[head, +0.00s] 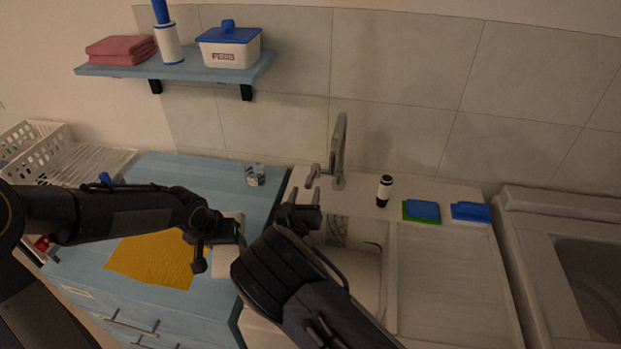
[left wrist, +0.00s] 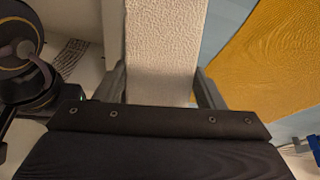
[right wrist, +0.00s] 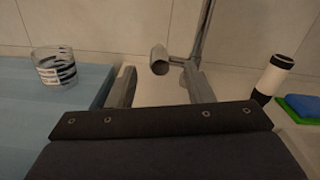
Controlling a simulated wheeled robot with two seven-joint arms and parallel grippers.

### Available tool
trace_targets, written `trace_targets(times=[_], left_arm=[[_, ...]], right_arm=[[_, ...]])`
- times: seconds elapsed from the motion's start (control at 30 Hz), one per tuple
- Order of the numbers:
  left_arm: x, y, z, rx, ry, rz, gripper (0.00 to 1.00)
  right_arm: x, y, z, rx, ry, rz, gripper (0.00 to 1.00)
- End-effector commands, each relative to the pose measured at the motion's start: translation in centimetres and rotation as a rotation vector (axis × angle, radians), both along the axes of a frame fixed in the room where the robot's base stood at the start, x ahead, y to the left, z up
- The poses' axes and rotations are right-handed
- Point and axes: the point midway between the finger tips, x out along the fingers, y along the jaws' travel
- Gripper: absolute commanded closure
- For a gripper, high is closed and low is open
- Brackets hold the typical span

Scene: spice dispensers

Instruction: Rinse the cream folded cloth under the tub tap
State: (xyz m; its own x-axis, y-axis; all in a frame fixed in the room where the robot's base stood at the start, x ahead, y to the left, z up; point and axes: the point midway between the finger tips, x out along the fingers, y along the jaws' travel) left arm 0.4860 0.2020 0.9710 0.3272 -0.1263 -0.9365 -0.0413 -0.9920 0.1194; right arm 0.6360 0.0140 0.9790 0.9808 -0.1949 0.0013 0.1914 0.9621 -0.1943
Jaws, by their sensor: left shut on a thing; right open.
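The cream folded cloth (head: 228,263) is at the right edge of the blue counter, partly hidden by my left gripper (head: 218,246). In the left wrist view the textured cream cloth (left wrist: 165,45) lies between the fingers, and the left gripper is shut on it. The grey metal tap (head: 339,150) stands behind the tub (head: 372,285), whose left part is hidden by my right arm. My right gripper (head: 303,197) is open in front of the tap. In the right wrist view a short round-ended part of the tap (right wrist: 159,60) shows between the open fingertips, apparently not gripped.
A yellow cloth (head: 150,260) lies on the blue counter (head: 170,170). A glass (head: 255,176) stands near the counter's back edge.

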Motion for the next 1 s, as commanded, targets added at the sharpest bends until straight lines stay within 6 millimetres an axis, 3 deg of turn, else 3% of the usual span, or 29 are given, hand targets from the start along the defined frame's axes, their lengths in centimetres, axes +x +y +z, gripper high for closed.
trace_targets(times=[0.1, 0.33, 0.77, 1.0], left_arm=[[0.0, 0.0, -0.4, 0.000, -0.001, 0.000, 0.61], [0.0, 0.0, -0.7, 0.000, -0.001, 0.000, 0.61], [0.0, 0.0, -0.8, 0.000, -0.001, 0.000, 0.61], [0.0, 0.0, -0.8, 0.000, -0.001, 0.000, 0.61]], right_arm=[[2.5, -0.6, -0.2, 0.002, -0.001, -0.003, 0.53], [5.8, -1.2, -0.1, 0.000, 0.000, -0.001, 0.53], [6.8, -1.4, 0.0, -0.002, 0.000, 0.000, 0.53], [6.8, -1.4, 0.0, -0.001, 0.000, 0.000, 0.83]])
